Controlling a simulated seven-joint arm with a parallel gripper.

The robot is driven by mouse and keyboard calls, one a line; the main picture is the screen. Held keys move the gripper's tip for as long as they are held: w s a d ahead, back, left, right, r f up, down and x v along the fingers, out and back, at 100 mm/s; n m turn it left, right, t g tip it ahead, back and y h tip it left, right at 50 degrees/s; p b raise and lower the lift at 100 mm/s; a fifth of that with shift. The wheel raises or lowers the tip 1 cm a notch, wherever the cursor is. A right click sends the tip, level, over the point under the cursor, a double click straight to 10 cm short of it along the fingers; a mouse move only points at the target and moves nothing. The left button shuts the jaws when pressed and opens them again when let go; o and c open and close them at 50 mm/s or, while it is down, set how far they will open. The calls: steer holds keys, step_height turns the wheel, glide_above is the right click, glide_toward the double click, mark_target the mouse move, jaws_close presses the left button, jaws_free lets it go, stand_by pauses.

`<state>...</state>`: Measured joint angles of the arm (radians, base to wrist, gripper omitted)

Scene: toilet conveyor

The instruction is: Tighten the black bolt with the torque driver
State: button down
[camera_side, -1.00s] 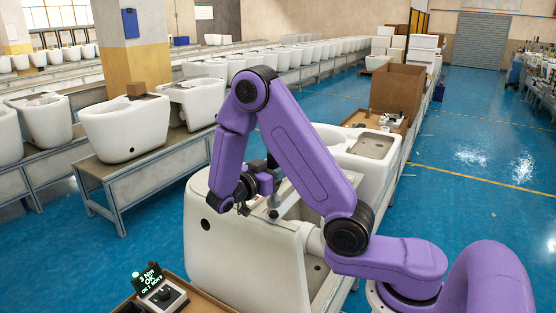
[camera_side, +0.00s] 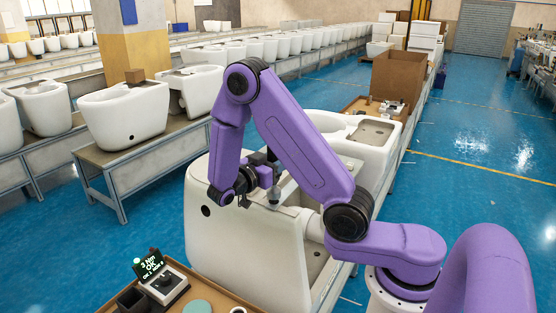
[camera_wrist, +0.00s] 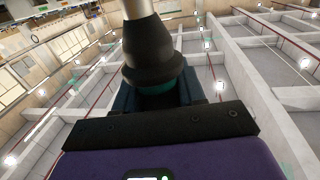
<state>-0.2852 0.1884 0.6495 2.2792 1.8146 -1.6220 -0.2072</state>
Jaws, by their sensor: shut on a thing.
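My gripper (camera_side: 250,180) is over the back part of the near white toilet (camera_side: 235,240). In the wrist view it is shut on the torque driver (camera_wrist: 155,60), which has a black collar, a bright metal shaft and a teal part. No black bolt can be clearly made out.
A controller (camera_side: 160,281) with a green-lit display reading 3 Nm OK stands in a brown tray (camera_side: 222,307) at the front. A teal round thing (camera_side: 197,307) lies in it. Another toilet (camera_side: 375,155) and a cardboard box (camera_side: 400,80) stand behind my arm.

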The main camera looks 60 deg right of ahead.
steer(key=shift+f, duration=1.2)
stand_by(2.9)
steer(key=shift+r, duration=0.1)
stand_by(0.7)
steer(key=shift+r, duration=2.5)
